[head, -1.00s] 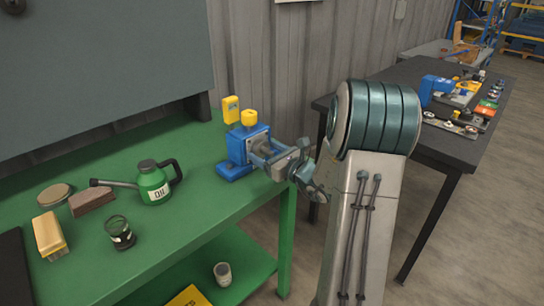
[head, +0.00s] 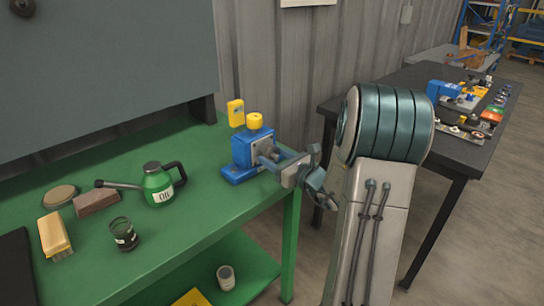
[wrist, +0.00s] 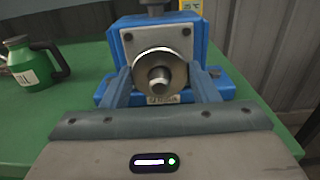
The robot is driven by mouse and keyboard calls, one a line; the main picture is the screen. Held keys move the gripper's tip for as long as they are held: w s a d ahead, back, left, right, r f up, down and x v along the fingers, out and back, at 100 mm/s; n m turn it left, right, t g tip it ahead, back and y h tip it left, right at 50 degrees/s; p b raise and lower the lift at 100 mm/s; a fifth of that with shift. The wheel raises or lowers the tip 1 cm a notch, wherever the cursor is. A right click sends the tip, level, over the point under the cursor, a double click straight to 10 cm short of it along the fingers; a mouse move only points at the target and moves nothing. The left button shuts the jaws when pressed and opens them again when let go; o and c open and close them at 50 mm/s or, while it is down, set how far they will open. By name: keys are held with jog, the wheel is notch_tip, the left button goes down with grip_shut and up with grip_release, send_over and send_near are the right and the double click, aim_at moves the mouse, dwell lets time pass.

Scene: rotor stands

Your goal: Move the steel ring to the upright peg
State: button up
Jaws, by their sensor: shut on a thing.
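The steel ring (wrist: 176,68) shows in the wrist view as a flat silver disc around a short steel peg (wrist: 160,78) that points out from the front of a blue stand (wrist: 115,40). My gripper (wrist: 160,82) is shut on the ring, with one finger at each side. How far along this peg the ring sits cannot be told. In the head view my gripper (head: 278,158) is in front of the blue stand (head: 240,168), and the ring is too small to make out. I cannot make out the upright peg with certainty.
The stand is on a green bench (head: 215,205). A green oil can (head: 158,188), a brush (head: 54,233), a dark jar (head: 123,236) and a brown block (head: 97,202) stand to its left. A black table (head: 410,85) with several parts is at the right.

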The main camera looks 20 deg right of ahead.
jog(key=shift+v, duration=3.4)
